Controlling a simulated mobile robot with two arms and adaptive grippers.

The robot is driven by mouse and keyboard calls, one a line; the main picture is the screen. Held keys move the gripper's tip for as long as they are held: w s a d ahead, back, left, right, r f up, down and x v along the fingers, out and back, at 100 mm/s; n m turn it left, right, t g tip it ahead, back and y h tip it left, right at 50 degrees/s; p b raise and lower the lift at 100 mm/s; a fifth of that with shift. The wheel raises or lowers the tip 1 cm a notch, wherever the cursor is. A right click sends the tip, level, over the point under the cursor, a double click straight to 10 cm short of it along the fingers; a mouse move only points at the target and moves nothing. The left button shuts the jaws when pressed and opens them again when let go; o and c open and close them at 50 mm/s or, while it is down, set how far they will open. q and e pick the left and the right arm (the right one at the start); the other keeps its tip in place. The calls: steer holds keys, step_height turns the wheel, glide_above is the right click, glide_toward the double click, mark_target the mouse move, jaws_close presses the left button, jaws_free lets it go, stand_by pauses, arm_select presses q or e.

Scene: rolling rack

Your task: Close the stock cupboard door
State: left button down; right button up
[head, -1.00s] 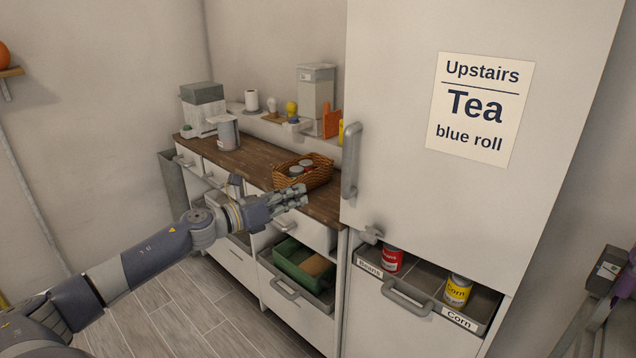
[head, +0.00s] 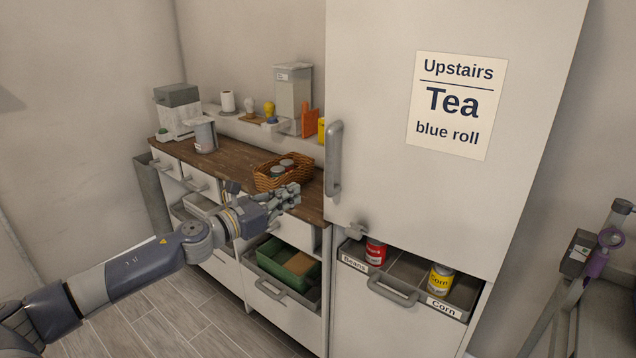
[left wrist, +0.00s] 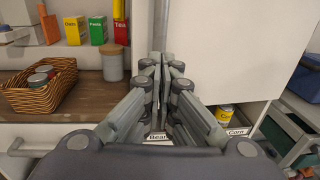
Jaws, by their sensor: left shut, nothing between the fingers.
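The tall white stock cupboard door (head: 380,190) carries a sign (head: 457,105) reading "Upstairs, Tea, blue roll". It has a vertical grey handle (head: 334,160) near its left edge. Its right edge stands out toward the front right, but I cannot tell exactly how far it is ajar. In the left wrist view the door (left wrist: 225,50) fills the right of the picture. My left gripper (head: 293,194) is shut and empty, left of and below the handle, in front of the worktop. Its fingertips (left wrist: 166,62) point toward the door's left edge. My right gripper is out of view.
Below the door an open drawer (head: 395,293) holds a red can (head: 376,252) and a yellow can (head: 440,279). To the left are a worktop (head: 228,161) with a wicker basket (head: 270,182) and an open drawer holding a green box (head: 283,265). A grey and purple thing stands far right.

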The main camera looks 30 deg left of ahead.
mark_target(326, 178)
arm_select(q)
steer(key=w+p, duration=0.1)
steer(key=w, duration=0.1)
steer(key=w+d+p, duration=0.1)
steer(key=w, duration=0.2)
steer(key=w+p, duration=0.1)
steer(key=w, duration=0.2)
steer(key=shift+d+r+p, duration=0.15)
steer(key=shift+d+p, duration=0.1)
steer(key=shift+p, duration=0.05)
steer(key=shift+w+d+f, duration=0.15)
steer(key=shift+w+f, duration=0.05)
steer(key=shift+w, duration=0.55)
